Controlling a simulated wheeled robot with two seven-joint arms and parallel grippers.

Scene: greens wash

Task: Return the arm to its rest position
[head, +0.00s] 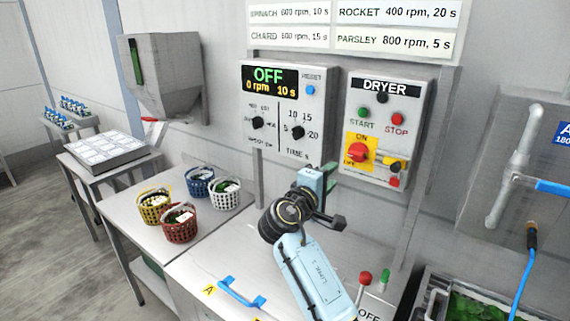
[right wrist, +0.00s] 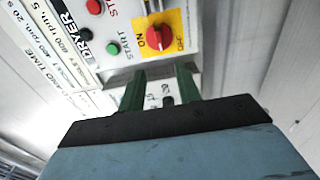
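My right arm (head: 312,278) reaches up from the bottom of the head view, light blue with a dark wrist joint. My right gripper (head: 335,200) is in front of the wall below the dryer control panel (head: 388,128), apart from it as far as I can tell. The right wrist view shows its two dark green fingers (right wrist: 160,88) spread apart with nothing gripped between them. Beyond them are the red rotary switch (right wrist: 155,38) on its yellow plate and the green start button (right wrist: 112,48). My left gripper is not in view.
A speed and time panel (head: 283,112) reads OFF, 0 rpm, 10 s. Several small baskets (head: 180,228) with greens stand on the left table. A blue handle (head: 240,292) is on the worktop in front. A basin with greens (head: 475,305) is at lower right.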

